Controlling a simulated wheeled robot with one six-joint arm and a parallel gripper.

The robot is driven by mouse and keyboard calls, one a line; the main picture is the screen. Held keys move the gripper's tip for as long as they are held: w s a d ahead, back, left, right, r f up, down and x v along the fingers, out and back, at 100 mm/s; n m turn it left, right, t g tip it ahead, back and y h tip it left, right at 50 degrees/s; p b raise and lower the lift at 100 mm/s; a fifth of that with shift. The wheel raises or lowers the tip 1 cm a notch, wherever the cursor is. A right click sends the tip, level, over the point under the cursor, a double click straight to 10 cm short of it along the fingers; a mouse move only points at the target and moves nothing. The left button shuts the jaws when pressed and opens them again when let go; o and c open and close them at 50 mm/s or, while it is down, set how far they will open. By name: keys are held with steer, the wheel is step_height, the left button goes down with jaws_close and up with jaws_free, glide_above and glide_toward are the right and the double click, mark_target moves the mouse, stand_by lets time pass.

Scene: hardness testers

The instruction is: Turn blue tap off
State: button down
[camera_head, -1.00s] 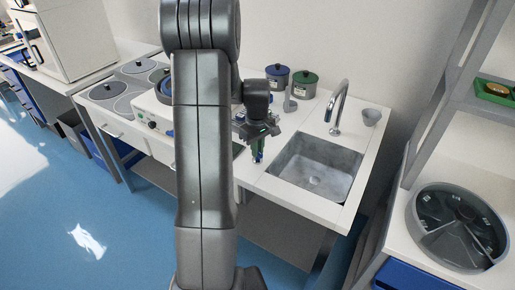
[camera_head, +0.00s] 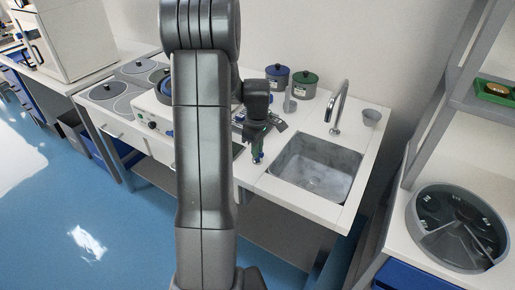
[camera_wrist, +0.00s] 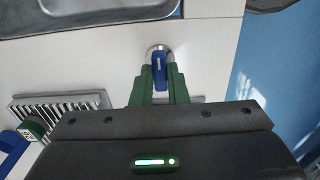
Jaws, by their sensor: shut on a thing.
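The blue tap (camera_wrist: 158,76) is a small blue lever on a round metal base at the counter's edge. In the wrist view it stands between the green fingers of my gripper (camera_wrist: 158,80), which are shut on it. In the head view my gripper (camera_head: 257,158) points down at the counter's front edge, left of the sink. The tap is mostly hidden there by the fingers.
The sink (camera_head: 280,172) lies just right of my gripper, with a curved metal faucet (camera_head: 337,105) behind it. Blue (camera_head: 277,77) and green (camera_head: 304,84) lidded pots stand at the back. A slotted grille (camera_wrist: 62,103) lies beside the tap.

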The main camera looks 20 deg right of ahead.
steer(key=shift+r, duration=0.1)
steer(key=c, duration=1.4)
jaws_free()
steer(key=shift+c, duration=0.2)
step_height(320, 180, up, 14)
steer(key=shift+f, duration=0.25)
step_height(320, 180, down, 14)
steer(key=shift+r, duration=0.15)
